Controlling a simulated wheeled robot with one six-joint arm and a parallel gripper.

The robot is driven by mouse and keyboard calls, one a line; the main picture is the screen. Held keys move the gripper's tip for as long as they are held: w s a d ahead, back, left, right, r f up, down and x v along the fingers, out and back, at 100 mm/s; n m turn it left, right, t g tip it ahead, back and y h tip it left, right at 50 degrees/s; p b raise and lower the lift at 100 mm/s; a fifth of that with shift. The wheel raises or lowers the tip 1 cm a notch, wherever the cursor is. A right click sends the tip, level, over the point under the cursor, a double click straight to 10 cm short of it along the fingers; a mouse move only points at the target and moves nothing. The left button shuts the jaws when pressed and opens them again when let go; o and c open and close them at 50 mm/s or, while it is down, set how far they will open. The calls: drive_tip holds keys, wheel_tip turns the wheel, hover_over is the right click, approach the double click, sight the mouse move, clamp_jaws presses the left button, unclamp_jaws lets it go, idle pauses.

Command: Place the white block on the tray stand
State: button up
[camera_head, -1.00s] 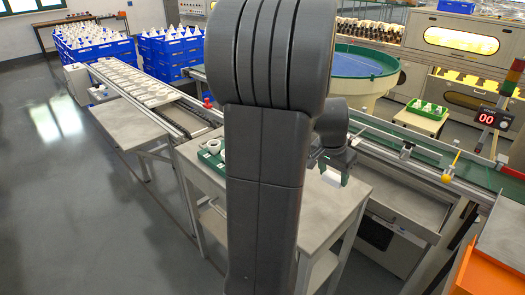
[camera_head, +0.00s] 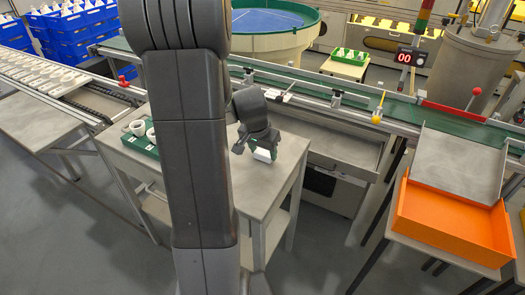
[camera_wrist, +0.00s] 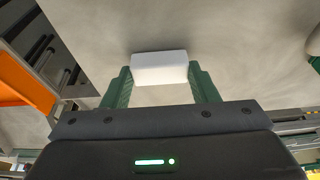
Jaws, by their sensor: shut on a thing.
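The white block (camera_wrist: 159,68) sits between the two green fingers of my gripper (camera_wrist: 160,88) in the wrist view. In the head view the white block (camera_head: 262,155) shows below my gripper (camera_head: 263,147), over the grey table (camera_head: 250,188). I cannot tell for certain whether the block touches the table top. My gripper is shut on the block. A green tray (camera_head: 140,146) with white round parts stands on the left of the same table, partly hidden by my arm.
An orange bin (camera_head: 448,222) stands at the right below a grey chute (camera_head: 460,162). A conveyor (camera_head: 350,97) runs behind the table. A small stand (camera_head: 344,66) at the back holds a green tray of white parts. The table's front right is bare.

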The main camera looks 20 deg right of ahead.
drive_tip(key=o, duration=0.9)
drive_tip(key=shift+o, duration=0.2)
drive_tip(key=shift+r, duration=0.2)
drive_tip(key=p+v, duration=0.1)
drive_tip(key=v, duration=1.1)
drive_tip(key=shift+f, duration=0.15)
